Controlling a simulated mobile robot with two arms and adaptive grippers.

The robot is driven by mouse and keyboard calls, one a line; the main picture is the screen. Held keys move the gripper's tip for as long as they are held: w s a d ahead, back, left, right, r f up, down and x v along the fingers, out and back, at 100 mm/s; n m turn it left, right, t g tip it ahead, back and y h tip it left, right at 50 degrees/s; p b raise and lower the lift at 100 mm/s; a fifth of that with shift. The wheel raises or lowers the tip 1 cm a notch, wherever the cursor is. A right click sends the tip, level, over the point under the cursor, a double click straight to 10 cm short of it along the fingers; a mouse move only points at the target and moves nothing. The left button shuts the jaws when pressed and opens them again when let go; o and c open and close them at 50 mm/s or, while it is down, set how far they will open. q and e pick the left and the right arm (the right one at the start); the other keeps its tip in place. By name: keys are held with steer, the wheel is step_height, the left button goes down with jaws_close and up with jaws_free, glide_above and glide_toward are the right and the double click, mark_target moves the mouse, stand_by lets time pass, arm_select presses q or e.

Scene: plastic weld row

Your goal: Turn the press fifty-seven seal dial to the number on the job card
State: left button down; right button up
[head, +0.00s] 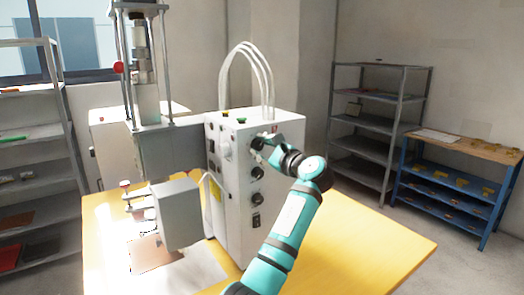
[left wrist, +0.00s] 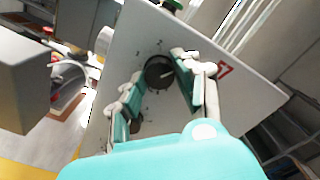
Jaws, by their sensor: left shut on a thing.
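The press control box (head: 235,215) is a pale cabinet on the yellow table, with several dark dials on its front. My left gripper (head: 262,146) is at the upper dial, which it mostly hides in the head view. In the left wrist view that black dial (left wrist: 158,72) shows a pale pointer line aimed to the right. The fingers of my left gripper (left wrist: 158,95) are on either side of it, shut on it. I cannot pick out the job card for certain. My right gripper is not in view.
Two more dials, a middle one (head: 257,172) and a lower one (head: 256,198), sit below the gripped one. A green button (head: 241,121) and white hoses (head: 262,75) are on top. A grey block (head: 178,212) stands left of the box. The table's right side (head: 370,250) is clear.

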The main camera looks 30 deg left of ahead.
arm_select(q)
steer(key=n+b, duration=0.2)
steer(key=n, duration=0.2)
steer(key=shift+f+n, duration=0.15)
steer(key=shift+n, duration=0.15)
steer(key=n+b, duration=0.3)
steer(key=n, duration=0.2)
steer(key=n+b, duration=0.3)
steer(key=n, duration=0.2)
steer(key=shift+n, duration=0.4)
steer(key=shift+n+b, duration=0.95)
steer(key=shift+n, duration=1.35)
